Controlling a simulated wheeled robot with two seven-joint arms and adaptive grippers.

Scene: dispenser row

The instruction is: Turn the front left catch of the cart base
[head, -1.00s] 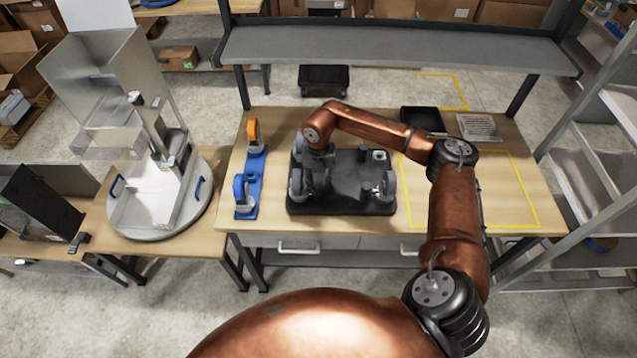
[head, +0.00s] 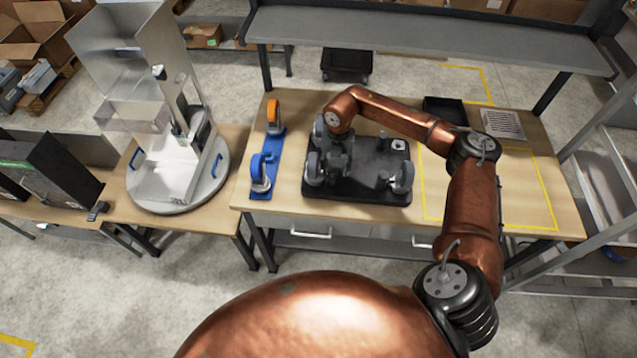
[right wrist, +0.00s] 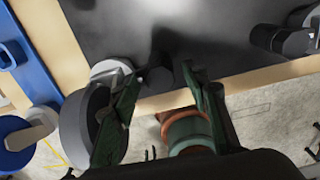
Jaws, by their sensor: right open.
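The cart base (head: 365,192) is a dark board lying on the table with grey casters standing up from it. The front left caster (head: 314,168) is at its near left corner, and its grey wheel also shows in the right wrist view (right wrist: 78,128). My right gripper (head: 335,172) points down just right of this caster. In the right wrist view, its green fingers (right wrist: 160,92) are spread, the left one overlapping the wheel's edge. A dark, blurred upright shape (right wrist: 160,68) shows between the fingers; I cannot tell whether it is the catch. My left gripper is out of view.
A blue holder (head: 268,153) with an orange caster (head: 274,115) and a blue caster (head: 260,172) lies left of the base. A black tray (head: 446,110) and a grey grated piece (head: 503,124) are at the back right. The yellow-outlined area (head: 510,195) is mostly clear.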

